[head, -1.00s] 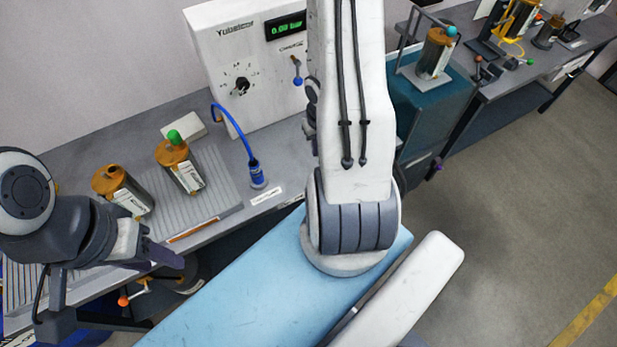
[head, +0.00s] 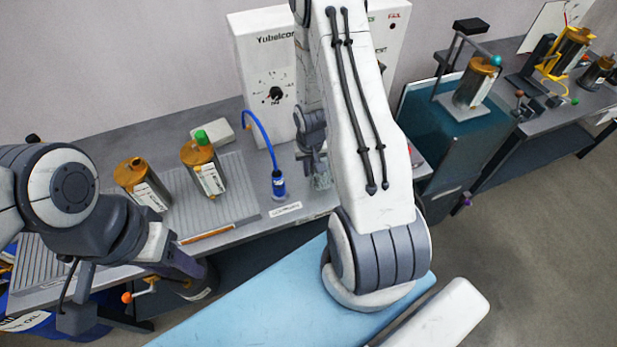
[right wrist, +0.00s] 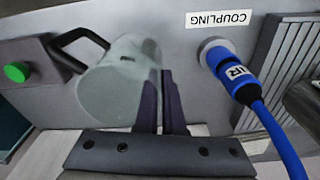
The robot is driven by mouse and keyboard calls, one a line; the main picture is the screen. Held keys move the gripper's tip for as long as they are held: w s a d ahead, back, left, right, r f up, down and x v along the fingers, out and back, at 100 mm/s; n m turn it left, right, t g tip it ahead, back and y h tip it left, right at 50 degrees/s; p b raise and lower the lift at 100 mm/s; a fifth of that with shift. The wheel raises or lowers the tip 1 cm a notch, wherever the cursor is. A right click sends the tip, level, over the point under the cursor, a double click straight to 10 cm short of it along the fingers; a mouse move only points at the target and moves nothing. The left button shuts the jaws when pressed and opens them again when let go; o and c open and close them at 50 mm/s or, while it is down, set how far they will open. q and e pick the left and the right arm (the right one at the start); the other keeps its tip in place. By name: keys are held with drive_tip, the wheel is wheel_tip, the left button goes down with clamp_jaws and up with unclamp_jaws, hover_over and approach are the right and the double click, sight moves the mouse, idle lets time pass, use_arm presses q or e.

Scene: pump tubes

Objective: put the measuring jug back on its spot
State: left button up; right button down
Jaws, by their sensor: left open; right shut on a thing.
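The measuring jug (right wrist: 118,82) is a translucent grey-white vessel with a black handle, held in the right wrist view. My right gripper (right wrist: 165,105) is shut on its wall. In the head view the jug (head: 322,178) shows small below my right gripper (head: 314,158), over the bench's front part, right of the blue coupling. I cannot tell whether its base touches the bench. No marked spot for the jug can be made out. My left gripper (head: 190,265) is open at the bench's front left, near the ribbed mat, partly hidden by its own wrist.
The blue coupling (head: 279,185) with its hose stands beside the jug, behind a COUPLING label (head: 285,209). A green button (right wrist: 17,72) lies left of the jug. Two brass-topped cylinders (head: 140,185) (head: 204,165) stand on the ribbed mat (head: 235,195). The white pump box (head: 265,80) stands behind.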

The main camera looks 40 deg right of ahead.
sight(309, 178)
use_arm(q)
drive_tip(key=shift+f+b, duration=0.9)
drive_tip(key=shift+f, duration=0.5)
use_arm(e)
drive_tip(key=shift+f, duration=1.45)
drive_tip(key=shift+f, duration=0.2)
drive_tip(key=c, duration=1)
unclamp_jaws()
drive_tip(key=shift+r, duration=0.1)
drive_tip(key=shift+c, duration=0.2)
use_arm(q)
drive_tip(key=shift+f, duration=0.1)
